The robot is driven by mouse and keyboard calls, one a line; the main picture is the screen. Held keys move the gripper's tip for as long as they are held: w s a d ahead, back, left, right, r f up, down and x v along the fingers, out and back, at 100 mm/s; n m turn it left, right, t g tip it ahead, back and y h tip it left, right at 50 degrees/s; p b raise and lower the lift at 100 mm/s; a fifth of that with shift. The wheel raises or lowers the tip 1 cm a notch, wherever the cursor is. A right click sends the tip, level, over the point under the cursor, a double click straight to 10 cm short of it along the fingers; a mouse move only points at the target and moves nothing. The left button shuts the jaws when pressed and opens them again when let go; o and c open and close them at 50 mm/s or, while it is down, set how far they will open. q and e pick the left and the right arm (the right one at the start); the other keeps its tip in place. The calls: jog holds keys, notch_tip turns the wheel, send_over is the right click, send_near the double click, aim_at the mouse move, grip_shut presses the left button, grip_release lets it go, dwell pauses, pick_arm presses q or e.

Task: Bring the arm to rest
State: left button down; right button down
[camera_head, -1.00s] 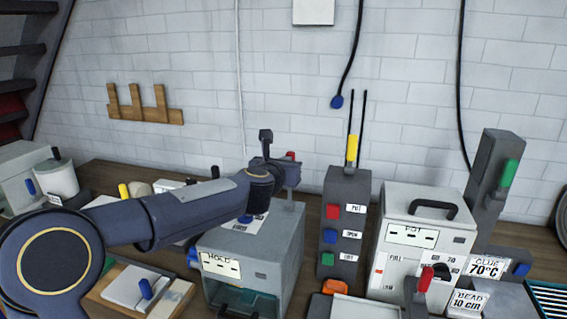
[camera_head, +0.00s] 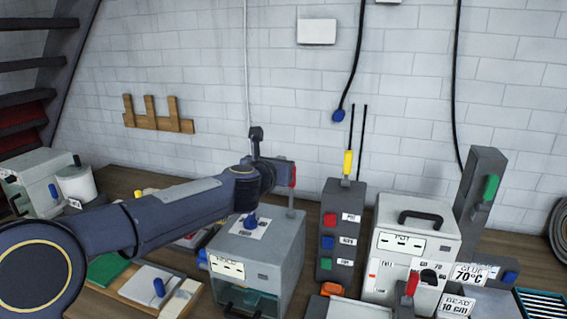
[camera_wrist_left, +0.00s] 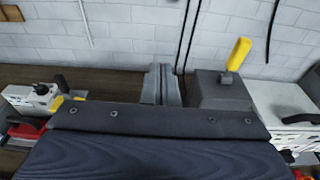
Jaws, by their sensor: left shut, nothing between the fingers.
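My left arm comes in from the left in the head view and reaches across above the bench. My left gripper (camera_head: 284,172) is at its end, above the grey HOLD box (camera_head: 262,250) and left of the grey button tower (camera_head: 341,230). It hangs in the air. In the left wrist view the grey fingers (camera_wrist_left: 162,84) are together with nothing between them. The dark body of my wrist fills the lower part of that view. My right gripper is in neither view.
A red-topped post (camera_head: 293,176) stands close behind my left gripper. A white POT box (camera_head: 415,240) and a grey column with a green handle (camera_head: 480,200) stand to the right. A wooden rack (camera_head: 158,115) is on the wall.

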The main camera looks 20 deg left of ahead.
pick_arm(q)
jog(key=shift+s+a, duration=0.15)
jog(key=shift+s, duration=0.05)
jog(key=s+d+f+m+g+h+b, duration=0.1)
jog(key=s+f+m+g+h, duration=0.15)
jog(key=s+m, duration=0.75)
jog(key=s+d+f+m+g+h+b, duration=0.1)
jog(key=s+f+m+h+b, duration=0.2)
jog(key=s+m, duration=0.65)
jog(key=s+a+f+m+g+y, duration=0.2)
jog(key=s+f+m+g, duration=0.5)
jog(key=s+f+m, duration=0.7)
jog(key=s+f, duration=0.5)
jog(key=s, duration=0.3)
jog(key=shift+f+b, duration=0.15)
jog(key=shift+b, duration=0.15)
jog(key=shift+a+y, duration=0.1)
jog(key=shift+y, duration=0.15)
